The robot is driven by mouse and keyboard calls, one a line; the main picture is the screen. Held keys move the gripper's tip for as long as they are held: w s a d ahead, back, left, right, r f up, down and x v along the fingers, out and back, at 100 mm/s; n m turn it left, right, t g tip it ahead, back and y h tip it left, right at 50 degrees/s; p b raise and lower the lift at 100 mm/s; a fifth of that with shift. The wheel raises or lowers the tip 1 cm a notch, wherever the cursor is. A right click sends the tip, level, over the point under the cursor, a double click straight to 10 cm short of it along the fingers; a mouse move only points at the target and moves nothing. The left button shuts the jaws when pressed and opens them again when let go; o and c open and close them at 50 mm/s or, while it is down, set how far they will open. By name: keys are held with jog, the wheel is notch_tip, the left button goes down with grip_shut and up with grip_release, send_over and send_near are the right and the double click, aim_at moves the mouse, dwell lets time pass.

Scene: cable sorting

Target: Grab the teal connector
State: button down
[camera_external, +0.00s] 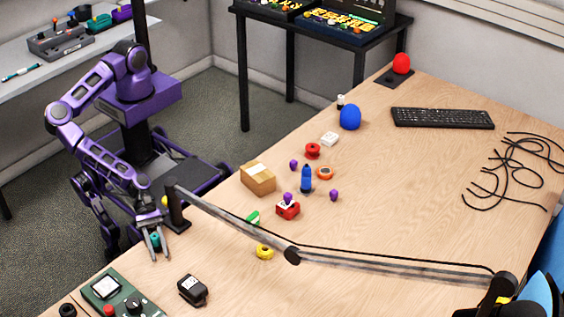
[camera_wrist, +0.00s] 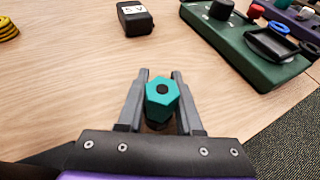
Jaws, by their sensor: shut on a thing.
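The teal connector (camera_wrist: 158,102) is a small hexagonal piece with a dark round hole in its top. In the wrist view it sits between the two grey fingers of my gripper (camera_wrist: 161,92), which are shut on it. In the external view my gripper (camera_external: 154,243) points down near the table's left edge, with the teal connector (camera_external: 155,239) between its fingertips. The connector is low over the wood; I cannot tell whether it touches the table.
A black adapter (camera_external: 192,290) and a green control box (camera_external: 122,297) lie close by. A black lamp base (camera_external: 177,212) stands just behind my gripper, its long arm (camera_external: 240,224) crossing the table.

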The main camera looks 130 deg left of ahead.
notch_tip(320, 180, up, 10)
jog(key=shift+p, duration=0.4)
dwell(0.3)
